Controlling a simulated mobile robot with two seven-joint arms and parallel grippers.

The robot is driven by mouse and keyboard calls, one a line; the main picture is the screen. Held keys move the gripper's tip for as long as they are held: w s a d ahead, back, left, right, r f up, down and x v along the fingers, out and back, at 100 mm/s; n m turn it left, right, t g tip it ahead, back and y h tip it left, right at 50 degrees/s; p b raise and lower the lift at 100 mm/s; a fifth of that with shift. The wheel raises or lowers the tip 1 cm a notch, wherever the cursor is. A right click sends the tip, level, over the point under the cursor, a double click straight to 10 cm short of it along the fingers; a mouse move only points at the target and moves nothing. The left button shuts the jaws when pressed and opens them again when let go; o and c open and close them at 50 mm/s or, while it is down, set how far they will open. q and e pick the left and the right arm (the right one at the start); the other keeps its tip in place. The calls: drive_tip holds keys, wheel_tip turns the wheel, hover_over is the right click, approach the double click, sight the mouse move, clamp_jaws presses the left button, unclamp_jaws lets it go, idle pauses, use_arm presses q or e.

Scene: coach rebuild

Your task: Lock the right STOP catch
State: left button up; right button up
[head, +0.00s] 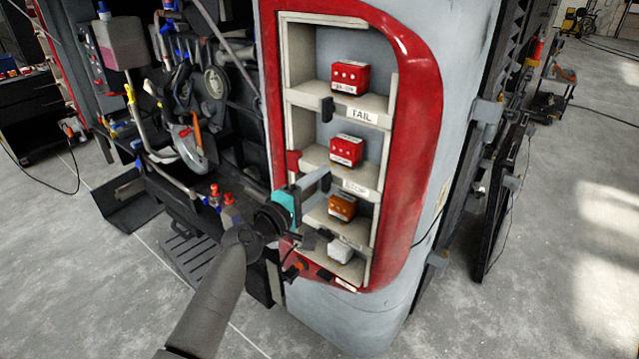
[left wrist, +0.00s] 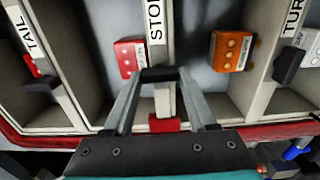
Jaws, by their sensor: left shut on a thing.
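The STOP shelf edge (head: 314,157) is in the red-framed cabinet in the head view, with a red lamp block (head: 346,150) standing on it. A red catch (head: 292,160) sits at the left end of this edge. My left gripper (head: 325,182) reaches in from the lower left to the STOP edge. In the left wrist view its two fingers are shut on a black catch (left wrist: 158,74), the right STOP catch, beside the STOP label (left wrist: 155,22). The red catch shows nearer the gripper's base (left wrist: 168,124). My right gripper is not in view.
A black catch (head: 326,109) is on the TAIL edge above, below another red block (head: 350,77). An orange block (head: 342,207) and a white block (head: 341,250) stand below. Dark machinery (head: 215,85) lies left of the cabinet; open floor lies right.

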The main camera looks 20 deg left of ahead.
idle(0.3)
use_arm(q)
drive_tip(key=o, duration=1.4)
drive_tip(key=shift+c, duration=0.2)
drive_tip(key=b+v, duration=0.1)
drive_tip(key=v, duration=1.4)
drive_tip(key=shift+s+b, duration=0.15)
drive_tip(key=shift+b, duration=0.25)
